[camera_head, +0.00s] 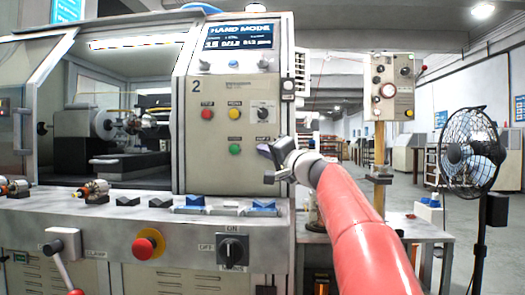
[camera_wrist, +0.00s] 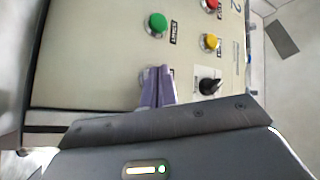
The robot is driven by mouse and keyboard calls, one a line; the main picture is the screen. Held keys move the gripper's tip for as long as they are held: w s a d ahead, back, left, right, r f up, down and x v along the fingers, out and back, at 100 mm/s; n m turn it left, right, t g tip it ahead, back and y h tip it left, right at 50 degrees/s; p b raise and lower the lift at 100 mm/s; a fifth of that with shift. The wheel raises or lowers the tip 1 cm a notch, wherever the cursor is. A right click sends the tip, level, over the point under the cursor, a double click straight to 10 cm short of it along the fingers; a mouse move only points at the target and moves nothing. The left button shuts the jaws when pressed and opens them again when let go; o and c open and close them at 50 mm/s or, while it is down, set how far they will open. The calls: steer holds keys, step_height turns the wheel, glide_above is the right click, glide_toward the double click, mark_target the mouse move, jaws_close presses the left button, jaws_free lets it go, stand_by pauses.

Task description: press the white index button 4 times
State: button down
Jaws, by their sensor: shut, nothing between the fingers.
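The control panel (camera_head: 220,165) carries red, yellow and green buttons and a dark selector knob. My gripper (camera_head: 266,152) is in front of the panel's lower right part, beside the green button (camera_head: 235,149). In the wrist view my two purple fingers (camera_wrist: 157,72) are together and empty. They cover the spot below the green button (camera_wrist: 157,22) and left of the black knob (camera_wrist: 208,86). A pale rim, likely the white index button (camera_wrist: 146,74), shows beside the fingertips. Most of it is hidden, and I cannot tell whether the fingers touch it.
The yellow button (camera_wrist: 211,41) and red button (camera_wrist: 211,5) are close by on the panel. Below it, a ledge (camera_head: 120,212) holds blue and dark blocks. A rotary switch (camera_head: 232,251) and a red stop button (camera_head: 146,244) are on the lower front. A fan (camera_head: 470,145) stands at right.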

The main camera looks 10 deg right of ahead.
stand_by(0.5)
steer(key=shift+s+a+b, duration=0.2)
steer(key=shift+s+b, duration=0.5)
steer(key=shift+w, duration=0.15)
steer(key=shift+w+d, duration=0.1)
steer(key=shift+w, duration=0.15)
stand_by(0.3)
